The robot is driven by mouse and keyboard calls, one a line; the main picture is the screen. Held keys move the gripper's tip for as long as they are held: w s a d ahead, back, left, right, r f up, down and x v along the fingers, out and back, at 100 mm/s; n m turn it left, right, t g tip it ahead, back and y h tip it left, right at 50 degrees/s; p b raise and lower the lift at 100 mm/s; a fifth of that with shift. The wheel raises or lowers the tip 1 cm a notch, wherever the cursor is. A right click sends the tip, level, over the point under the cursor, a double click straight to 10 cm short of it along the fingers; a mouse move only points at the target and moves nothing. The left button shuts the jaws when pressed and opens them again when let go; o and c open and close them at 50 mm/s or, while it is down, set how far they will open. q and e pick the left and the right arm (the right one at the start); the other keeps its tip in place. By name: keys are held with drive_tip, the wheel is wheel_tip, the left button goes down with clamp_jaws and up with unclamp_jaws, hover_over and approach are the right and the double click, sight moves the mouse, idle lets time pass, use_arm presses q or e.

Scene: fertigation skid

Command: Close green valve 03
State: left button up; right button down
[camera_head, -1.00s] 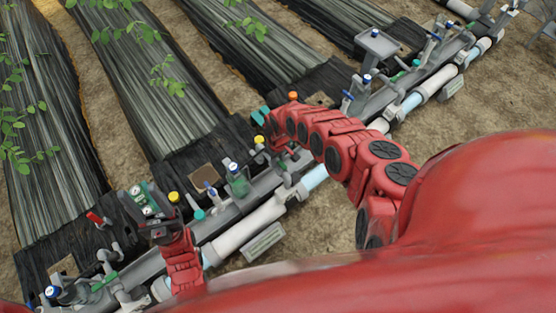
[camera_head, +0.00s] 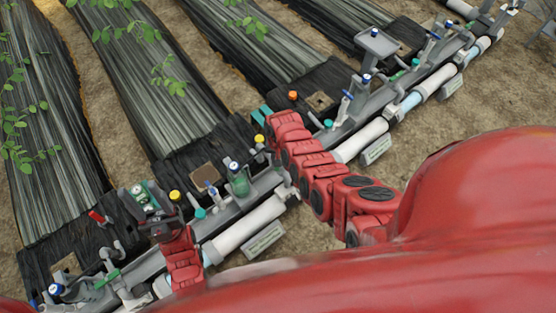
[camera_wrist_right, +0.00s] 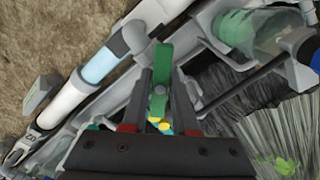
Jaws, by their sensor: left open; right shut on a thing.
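In the right wrist view a green valve handle (camera_wrist_right: 161,72) stands lengthwise between the two dark fingers of my right gripper (camera_wrist_right: 160,92). The fingers are shut on it, with red pads lower down. I cannot read a number on this valve. In the head view my right gripper is hidden behind its own red arm, over the pipe row. Another green handle (camera_head: 107,279) shows at the lower left of the head view.
A grey and white pipe line (camera_head: 250,228) runs diagonally, with a label plate (camera_head: 262,243) before it. A clear green-tinted filter bowl (camera_head: 239,184), a yellow cap (camera_head: 174,196) and a red handle (camera_head: 96,216) stand close by. Bare soil (camera_head: 300,243) lies in front.

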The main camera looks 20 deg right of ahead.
drive_tip(key=m+b, duration=0.1)
drive_tip(key=m, duration=0.1)
drive_tip(key=m+b, duration=0.1)
drive_tip(key=m, duration=0.2)
drive_tip(key=m+b, duration=0.2)
drive_tip(key=shift+f+m, duration=0.3)
drive_tip(key=shift+f, duration=0.1)
drive_tip(key=shift+m+b, duration=0.45)
drive_tip(key=shift+m, duration=0.25)
drive_tip(key=shift+r+m, duration=0.25)
drive_tip(key=shift+m, duration=0.55)
drive_tip(key=c, duration=0.6)
unclamp_jaws()
drive_tip(key=shift+r, duration=0.1)
wheel_tip(320, 180, up, 10)
drive_tip(key=p, duration=0.6)
drive_tip(key=shift+r, duration=0.1)
